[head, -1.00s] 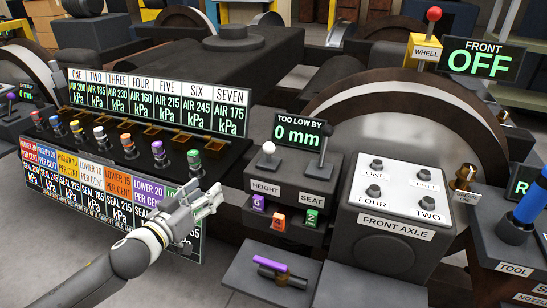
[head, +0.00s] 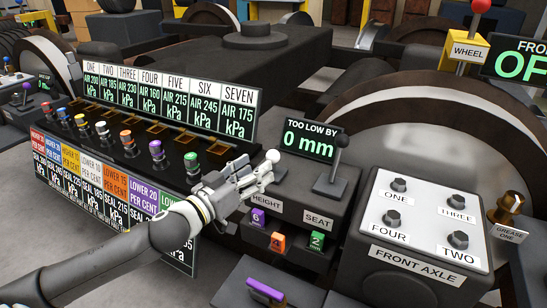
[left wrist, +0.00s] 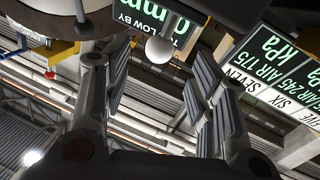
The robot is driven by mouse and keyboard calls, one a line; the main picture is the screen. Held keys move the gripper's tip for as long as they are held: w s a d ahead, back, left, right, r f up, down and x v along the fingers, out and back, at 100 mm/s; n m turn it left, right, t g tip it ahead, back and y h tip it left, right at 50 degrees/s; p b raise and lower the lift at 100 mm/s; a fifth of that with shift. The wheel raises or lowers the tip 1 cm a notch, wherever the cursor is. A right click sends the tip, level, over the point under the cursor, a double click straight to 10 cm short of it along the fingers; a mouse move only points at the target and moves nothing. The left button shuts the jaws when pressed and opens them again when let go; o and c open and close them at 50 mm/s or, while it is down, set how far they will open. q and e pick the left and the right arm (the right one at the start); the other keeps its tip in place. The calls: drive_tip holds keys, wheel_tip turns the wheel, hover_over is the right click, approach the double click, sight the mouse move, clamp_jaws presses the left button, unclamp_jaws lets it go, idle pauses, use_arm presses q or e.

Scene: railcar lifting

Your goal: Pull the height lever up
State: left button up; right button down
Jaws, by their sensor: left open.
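The height lever's white ball knob (head: 272,156) stands above the panel marked HEIGHT (head: 266,202). My left gripper (head: 258,174) is open right beside the knob, on its left and slightly below it in the head view. In the left wrist view the white knob (left wrist: 160,49) shows between the two spread fingers, near their tips. I cannot tell whether a finger touches it. The gripper hides the lever's shaft and base. The display above (head: 309,140) reads TOO LOW BY 0 mm. My right gripper is not in view.
The seat lever (head: 335,165), with a dark knob, stands close on the right. Numbered coloured blocks (head: 278,241) sit in the shelf below. The FRONT AXLE box (head: 425,218) is further right. A row of coloured knobs and pressure signs (head: 165,100) lies to the left.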

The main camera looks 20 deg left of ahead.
sight(273, 157)
use_arm(q)
drive_tip(key=shift+x, duration=3.65)
drive_tip(key=shift+d, duration=0.1)
drive_tip(key=shift+c, duration=0.4)
clamp_jaws()
